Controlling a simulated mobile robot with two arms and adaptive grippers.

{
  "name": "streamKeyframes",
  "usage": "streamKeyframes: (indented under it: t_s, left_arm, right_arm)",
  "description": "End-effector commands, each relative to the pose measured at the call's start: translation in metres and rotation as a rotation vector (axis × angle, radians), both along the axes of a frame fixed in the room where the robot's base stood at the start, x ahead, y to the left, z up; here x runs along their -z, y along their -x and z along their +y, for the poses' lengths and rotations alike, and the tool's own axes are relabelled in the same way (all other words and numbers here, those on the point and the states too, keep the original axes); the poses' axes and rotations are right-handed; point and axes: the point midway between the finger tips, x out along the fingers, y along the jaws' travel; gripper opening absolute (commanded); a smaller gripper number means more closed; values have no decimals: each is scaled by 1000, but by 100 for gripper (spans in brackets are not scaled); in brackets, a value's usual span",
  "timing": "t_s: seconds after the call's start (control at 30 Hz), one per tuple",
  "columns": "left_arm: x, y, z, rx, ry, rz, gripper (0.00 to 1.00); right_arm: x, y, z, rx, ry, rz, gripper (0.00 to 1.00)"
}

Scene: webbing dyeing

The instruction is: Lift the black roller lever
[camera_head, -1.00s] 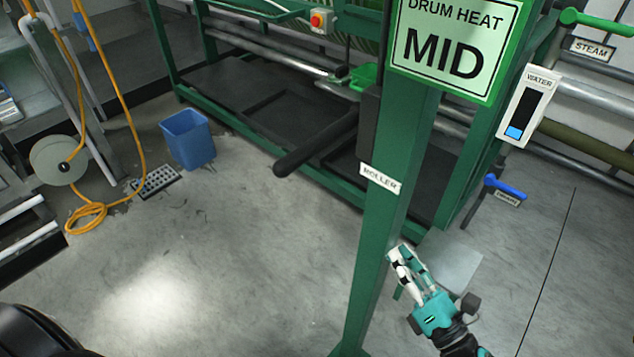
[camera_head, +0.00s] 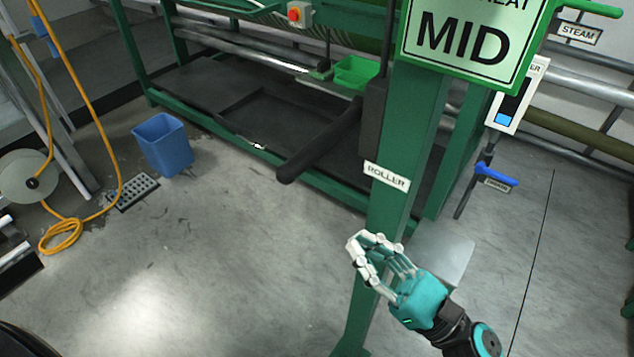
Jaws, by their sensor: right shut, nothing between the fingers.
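The black roller lever (camera_head: 318,147) is a thick dark bar. It slopes down to the left from a dark plate (camera_head: 373,118) on the left side of the green post (camera_head: 397,155). A white "ROLLER" label (camera_head: 386,176) is on the post, right of the lever. My right gripper (camera_head: 362,245) has white fingers and a teal body. It is shut and empty, in front of the post, below and right of the lever's rounded end and apart from the lever. My left gripper is not in view.
A "MID" drum heat sign (camera_head: 465,40) hangs on the post above the lever. A blue-handled lever (camera_head: 495,174) is at right. A blue bin (camera_head: 163,146) and a yellow hose (camera_head: 63,236) are at left. The floor (camera_head: 215,255) below the lever is clear.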

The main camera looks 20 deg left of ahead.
Motion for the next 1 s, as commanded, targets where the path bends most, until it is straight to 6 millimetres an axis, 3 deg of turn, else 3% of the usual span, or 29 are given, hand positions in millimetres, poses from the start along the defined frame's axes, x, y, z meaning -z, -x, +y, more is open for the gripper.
streamKeyframes:
  t_s: [0.27,0.63,0.8,1.0]
  left_arm:
    - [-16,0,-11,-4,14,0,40]
    - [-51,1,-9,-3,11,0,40]
    - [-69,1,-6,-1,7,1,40]
    - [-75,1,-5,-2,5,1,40]
  right_arm:
    - [-16,-8,22,-1,-3,1,0]
    - [-50,-32,89,-1,-3,2,0]
    - [-74,-30,80,0,0,2,0]
    - [-82,-29,78,1,0,3,0]
